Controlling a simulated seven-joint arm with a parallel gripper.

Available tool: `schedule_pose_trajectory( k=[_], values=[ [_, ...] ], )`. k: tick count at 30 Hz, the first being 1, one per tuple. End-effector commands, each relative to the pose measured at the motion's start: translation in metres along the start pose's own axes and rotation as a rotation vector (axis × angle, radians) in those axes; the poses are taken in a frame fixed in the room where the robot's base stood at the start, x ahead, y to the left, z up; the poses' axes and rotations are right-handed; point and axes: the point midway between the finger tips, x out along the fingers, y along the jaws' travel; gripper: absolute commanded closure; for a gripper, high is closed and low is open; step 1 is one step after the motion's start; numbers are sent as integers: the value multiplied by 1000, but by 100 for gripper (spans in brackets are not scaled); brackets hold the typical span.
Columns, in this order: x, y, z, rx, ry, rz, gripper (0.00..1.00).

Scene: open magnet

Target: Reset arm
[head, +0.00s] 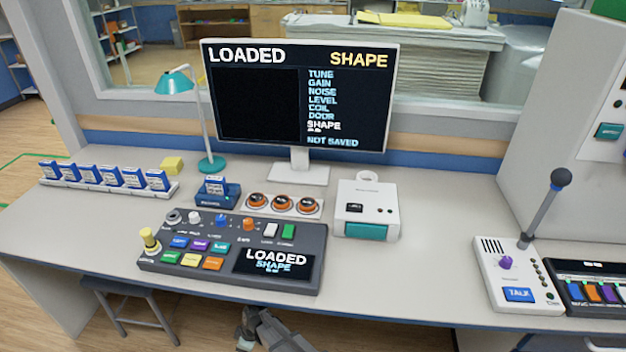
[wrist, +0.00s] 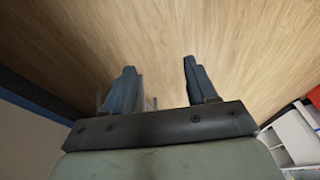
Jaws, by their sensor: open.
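My gripper (wrist: 160,88) shows in the wrist view with its two dark fingers spread apart and nothing between them. Behind the fingers is wooden floor. In the head view part of my arm (head: 270,332) shows at the bottom edge, in front of the desk and below its top; the fingertips cannot be made out there. The control console (head: 235,252) lies on the desk above it, with coloured buttons and a small screen reading LOADED SHAPE. The monitor (head: 295,95) reads LOADED, SHAPE and NOT SAVED.
The desk (head: 400,285) holds a row of blue cartridges (head: 105,178), a teal lamp (head: 212,165), a white box (head: 366,208), a tray of orange-ringed discs (head: 282,205) and a microphone unit (head: 516,275). A stool (head: 130,300) stands under the left side. The desk's front middle-right is clear.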

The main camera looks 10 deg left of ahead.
Motion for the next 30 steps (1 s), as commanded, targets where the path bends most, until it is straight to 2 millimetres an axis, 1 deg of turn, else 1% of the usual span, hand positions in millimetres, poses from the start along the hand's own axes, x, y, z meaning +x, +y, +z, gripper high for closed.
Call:
schedule_pose_trajectory(
  k=[1,2,3,5,6,10,17,21,23,24,26,27,29,30],
  values=[
    [-5,6,25,58,-25,-3,43],
    [-7,8,38,91,-39,-6,43],
    [-9,12,55,134,-60,-9,43],
    [-13,16,78,198,-87,-13,43],
    [-16,19,94,239,-106,-15,43],
    [-24,23,144,376,-166,-23,43],
    [-43,18,234,630,-279,-35,43],
    [-56,7,290,801,-357,-43,43],
    [-63,0,313,876,-391,-44,43],
    [-67,-6,329,926,-415,-47,43],
    [-73,-15,351,1003,-450,-50,43],
    [-77,-22,366,1052,-472,-51,43],
    [-82,-36,387,1126,-505,-57,43],
    [-85,-47,400,1175,-525,-60,43]
  ],
)
